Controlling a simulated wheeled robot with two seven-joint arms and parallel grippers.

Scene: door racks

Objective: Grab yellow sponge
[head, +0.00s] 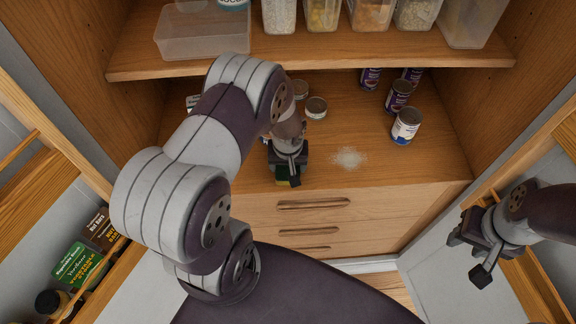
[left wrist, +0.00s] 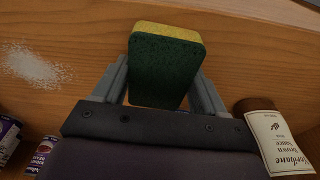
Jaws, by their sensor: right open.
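The sponge, yellow on one face and dark green on the other, shows in the left wrist view (left wrist: 165,62) between the two fingers of my left gripper (left wrist: 162,88). Both fingers appear to touch its sides. In the head view my left gripper (head: 287,168) is over the front edge of the cupboard's lower shelf, and only a small yellow-green bit of the sponge (head: 283,182) shows below it. Whether the sponge touches the shelf cannot be told. My right gripper (head: 483,245) is open and empty at the right, by the right door.
A white powder patch (head: 349,158) lies on the lower shelf (head: 400,170), right of my left gripper. Cans (head: 406,126) stand at the right. The upper shelf (head: 330,60) overhangs; drawers (head: 312,204) are below.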

